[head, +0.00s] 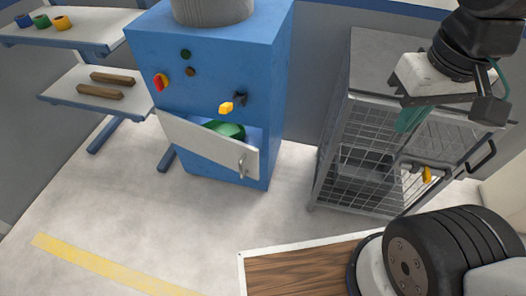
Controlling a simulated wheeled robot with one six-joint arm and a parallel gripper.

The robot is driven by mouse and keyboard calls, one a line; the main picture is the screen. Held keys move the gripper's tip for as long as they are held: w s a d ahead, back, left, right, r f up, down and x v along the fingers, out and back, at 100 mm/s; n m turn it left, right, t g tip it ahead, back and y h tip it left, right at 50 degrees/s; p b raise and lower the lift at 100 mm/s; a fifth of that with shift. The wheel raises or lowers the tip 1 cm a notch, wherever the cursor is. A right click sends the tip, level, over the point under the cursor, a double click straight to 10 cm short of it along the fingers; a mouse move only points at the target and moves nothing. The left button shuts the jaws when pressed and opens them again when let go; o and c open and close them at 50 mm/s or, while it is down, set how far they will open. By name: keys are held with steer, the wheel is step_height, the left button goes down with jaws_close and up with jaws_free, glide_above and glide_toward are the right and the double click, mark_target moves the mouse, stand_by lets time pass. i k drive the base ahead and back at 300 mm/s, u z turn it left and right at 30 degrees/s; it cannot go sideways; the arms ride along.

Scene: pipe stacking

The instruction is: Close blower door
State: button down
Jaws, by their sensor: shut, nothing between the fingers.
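The blower is a blue cabinet (222,72) at the upper middle of the head view. Its white door (205,146) stands ajar at the lower front, swung out toward the viewer, with a small handle (242,168) near its right end. A green object (226,129) shows in the lit opening behind the door. My gripper (408,122) hangs at the upper right, in front of the wire cage in the picture. It is well to the right of the door and apart from it. Its teal fingers are shut with nothing held.
A grey wire-mesh cage (352,165) with a yellow-handled latch (427,174) stands right of the blower. Shelves (82,92) with brown bars and coloured rings are at the left. A wooden-topped surface (300,268) is at the bottom. Open floor lies before the door.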

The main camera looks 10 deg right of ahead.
mark_target(243, 159)
steer(key=z, duration=1.2)
steer(key=i, duration=0.8)
steer(key=u, duration=1.65)
